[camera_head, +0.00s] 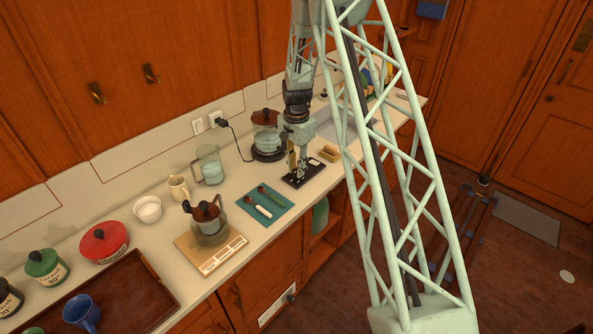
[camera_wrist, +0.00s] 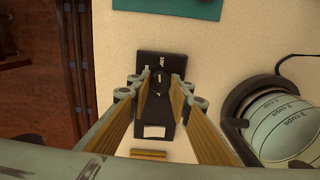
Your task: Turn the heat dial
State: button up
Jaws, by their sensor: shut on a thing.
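The heat dial (camera_wrist: 159,80) is a dark knob with a pale mark, on a flat black control box (camera_wrist: 147,58) that lies on the counter. The control box also shows in the head view (camera_head: 290,182). My gripper (camera_wrist: 160,84) points down over the box, with one fingertip on each side of the dial, shut on it. In the head view my gripper (camera_head: 299,172) stands over the box and hides the dial. A pale label with a dark "100°" style marking, too small to read surely, sits by the dial.
A glass pot (camera_head: 265,140) stands on a black hot plate (camera_head: 268,155) close behind the box; it also shows in the wrist view (camera_wrist: 283,125). A teal mat (camera_head: 284,222) with utensils lies left of the box. A small yellowish block (camera_head: 329,153) lies to the right.

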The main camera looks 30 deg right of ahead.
jog(key=n+b, duration=0.3)
jog(key=n, duration=0.2)
jog(key=shift+f+n, duration=0.1)
jog(key=shift+n, duration=0.3)
jog(key=n+b, duration=0.2)
jog(key=n, duration=0.3)
jog(key=n+b, duration=0.1)
jog(key=n, duration=0.4)
jog(key=shift+n, duration=0.3)
jog(key=shift+n+b, duration=0.6)
jog(key=shift+n, duration=2.2)
jog(key=o, duration=0.9)
jog(key=shift+r, duration=0.2)
